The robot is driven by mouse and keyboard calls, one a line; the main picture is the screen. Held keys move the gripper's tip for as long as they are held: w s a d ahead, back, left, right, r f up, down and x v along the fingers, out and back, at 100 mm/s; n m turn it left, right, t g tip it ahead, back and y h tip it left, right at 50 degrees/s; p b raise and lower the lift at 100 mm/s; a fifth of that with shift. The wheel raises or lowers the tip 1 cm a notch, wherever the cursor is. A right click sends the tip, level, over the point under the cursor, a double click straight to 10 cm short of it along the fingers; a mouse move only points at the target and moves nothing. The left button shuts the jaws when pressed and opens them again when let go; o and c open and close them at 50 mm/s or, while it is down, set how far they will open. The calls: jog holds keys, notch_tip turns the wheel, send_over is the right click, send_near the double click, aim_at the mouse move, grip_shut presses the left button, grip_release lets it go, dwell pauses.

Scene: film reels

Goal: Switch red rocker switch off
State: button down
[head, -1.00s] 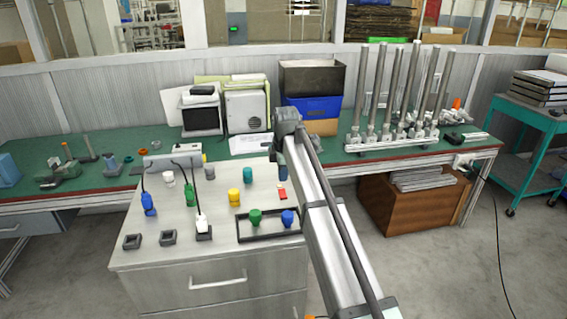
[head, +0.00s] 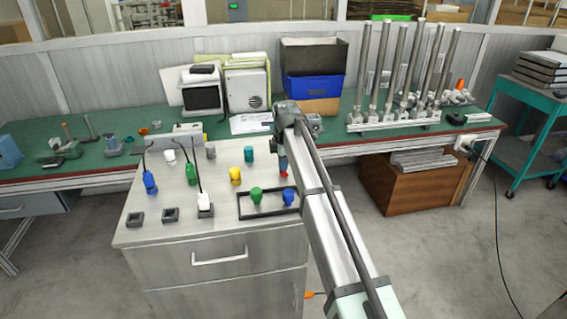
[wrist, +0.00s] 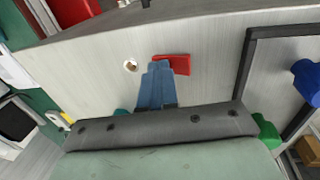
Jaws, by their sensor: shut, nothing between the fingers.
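The red rocker switch (wrist: 174,63) is on the light grey top of the cabinet, near its right edge in the head view. My gripper (wrist: 158,66) has blue fingers, closed together and empty. In the wrist view the fingertips overlap the left part of the switch. I cannot tell whether they touch it. The tilt of the rocker cannot be made out.
A small round light fitting (wrist: 131,65) is beside the switch. A black-framed tray (head: 241,206) with a green knob (head: 256,195) and a blue knob (head: 288,197) lies in front. Yellow (head: 235,176) and teal (head: 248,154) pieces stand to the left.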

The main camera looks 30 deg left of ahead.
aim_at(284, 174)
jog(key=shift+s+d+f, duration=0.1)
jog(key=shift+d+f, duration=0.05)
jog(key=shift+f, duration=0.05)
jog(key=shift+s+d, duration=0.5)
jog(key=shift+s, duration=0.05)
jog(key=shift+r, duration=0.15)
jog(key=shift+r, duration=0.2)
notch_tip(284, 174, up, 13)
jog(key=s+d, duration=0.1)
jog(key=shift+s+d+r, duration=0.15)
jog(key=shift+s+d, duration=0.15)
dwell(0.4)
jog(key=shift+w+a+r, duration=0.2)
jog(key=shift+w+a, duration=0.2)
jog(key=shift+a, duration=0.15)
